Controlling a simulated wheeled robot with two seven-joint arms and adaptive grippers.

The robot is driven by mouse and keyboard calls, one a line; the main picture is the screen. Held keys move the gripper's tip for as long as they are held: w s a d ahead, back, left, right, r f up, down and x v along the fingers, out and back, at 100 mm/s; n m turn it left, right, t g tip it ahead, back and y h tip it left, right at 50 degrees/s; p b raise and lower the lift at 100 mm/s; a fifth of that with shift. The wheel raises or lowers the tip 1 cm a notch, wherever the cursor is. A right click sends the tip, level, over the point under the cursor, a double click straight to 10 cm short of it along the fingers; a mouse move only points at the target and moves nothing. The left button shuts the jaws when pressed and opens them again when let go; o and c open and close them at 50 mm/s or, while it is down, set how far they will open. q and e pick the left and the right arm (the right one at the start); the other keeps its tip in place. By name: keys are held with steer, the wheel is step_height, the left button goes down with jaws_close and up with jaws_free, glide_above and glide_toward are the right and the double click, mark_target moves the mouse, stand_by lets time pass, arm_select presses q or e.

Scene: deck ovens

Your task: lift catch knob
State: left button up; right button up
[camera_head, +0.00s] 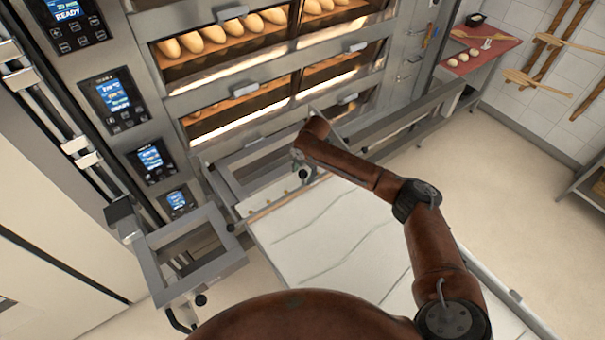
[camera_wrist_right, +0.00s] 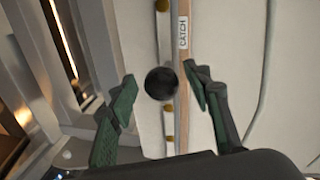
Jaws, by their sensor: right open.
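The catch knob (camera_wrist_right: 161,83) is a round black knob in the right wrist view. It stands over a pale metal strip with brass studs, beside a wooden strip (camera_wrist_right: 183,78) labelled CATCH. My right gripper (camera_wrist_right: 160,90) is open, with one green finger on each side of the knob and a visible gap to both. In the head view my right gripper (camera_head: 303,172) is at the far end of the white loader cloth (camera_head: 310,235), by the wooden strip. The knob cannot be made out there behind the gripper. My left gripper is not in view.
Deck ovens (camera_head: 240,90) with loaves stand just behind the loader. A grey metal frame (camera_head: 160,275) with black knobs is at the left. A side table with a red top (camera_head: 480,50) stands at the back right. The floor at the right is clear.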

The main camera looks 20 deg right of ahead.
step_height(320, 180, up, 12)
steer(key=s+d, duration=0.1)
steer(key=s, duration=0.1)
steer(key=shift+f, duration=0.15)
stand_by(0.5)
